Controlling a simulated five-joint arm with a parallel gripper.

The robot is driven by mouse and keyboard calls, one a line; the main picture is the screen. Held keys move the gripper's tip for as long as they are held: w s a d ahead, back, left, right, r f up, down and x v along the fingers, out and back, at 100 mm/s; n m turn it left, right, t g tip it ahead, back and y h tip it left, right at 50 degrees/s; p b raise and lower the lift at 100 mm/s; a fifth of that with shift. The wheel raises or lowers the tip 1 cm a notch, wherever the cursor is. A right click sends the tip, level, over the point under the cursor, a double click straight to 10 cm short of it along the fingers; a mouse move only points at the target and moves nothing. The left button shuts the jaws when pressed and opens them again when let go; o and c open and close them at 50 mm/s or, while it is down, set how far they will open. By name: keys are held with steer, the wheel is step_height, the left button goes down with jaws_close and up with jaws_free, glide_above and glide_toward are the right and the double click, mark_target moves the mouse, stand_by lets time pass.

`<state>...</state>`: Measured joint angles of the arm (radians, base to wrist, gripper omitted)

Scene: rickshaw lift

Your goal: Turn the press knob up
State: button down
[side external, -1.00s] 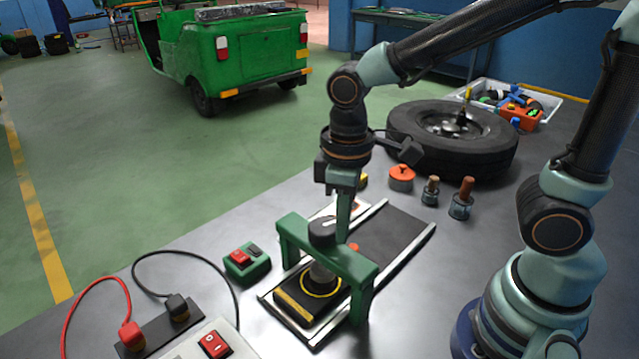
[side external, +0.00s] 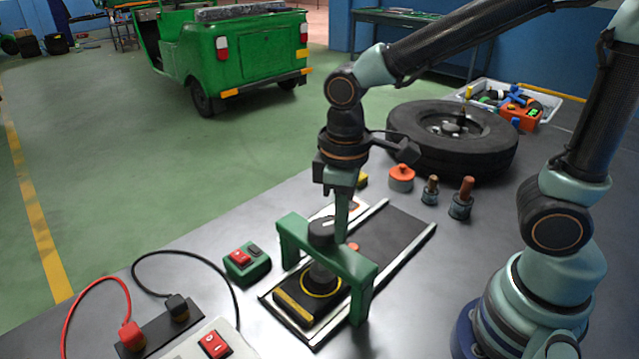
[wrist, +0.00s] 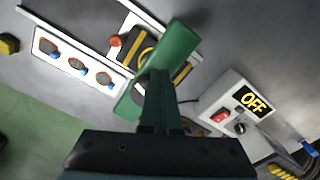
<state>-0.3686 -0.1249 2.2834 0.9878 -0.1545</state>
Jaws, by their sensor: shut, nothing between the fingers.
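The green press frame (side external: 345,258) stands across a dark conveyor-like track (side external: 395,240) on the table. A dark round knob (side external: 321,230) with a light mark sits on top of the press frame. Under the frame, a dark press head stands over a black and yellow block (side external: 300,303). My gripper (side external: 341,240) points down, its fingers shut and empty, right beside the knob. I cannot tell whether they touch it. In the wrist view the shut fingers (wrist: 160,80) lie over the green frame (wrist: 165,62) and mostly hide the knob.
A green box with a red button (side external: 247,262) sits left of the press. A panel with a red switch (side external: 214,344) and cabled plugs is at the front left. Orange-topped and brown-topped pieces (side external: 402,178) and a tyre (side external: 452,138) stand behind. An OFF sign (wrist: 255,102) shows in the wrist view.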

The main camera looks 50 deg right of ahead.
steer(key=shift+w+d, duration=0.4)
steer(key=shift+d, duration=0.4)
steer(key=shift+w+d, duration=0.35)
steer(key=shift+w, duration=0.1)
stand_by(0.5)
steer(key=shift+s+d, duration=0.1)
step_height(320, 180, up, 6)
steer(key=shift+s+d, duration=0.25)
stand_by(0.5)
steer(key=shift+s+a+f, duration=0.25)
steer(key=shift+a+f, duration=0.25)
steer(key=shift+f, duration=0.5)
steer(key=shift+s+a+f, duration=0.2)
steer(key=shift+a+f, duration=0.3)
steer(key=shift+f, duration=0.5)
steer(key=shift+s+a+f, duration=0.25)
steer(key=shift+a+f, duration=0.25)
steer(key=shift+f, duration=0.5)
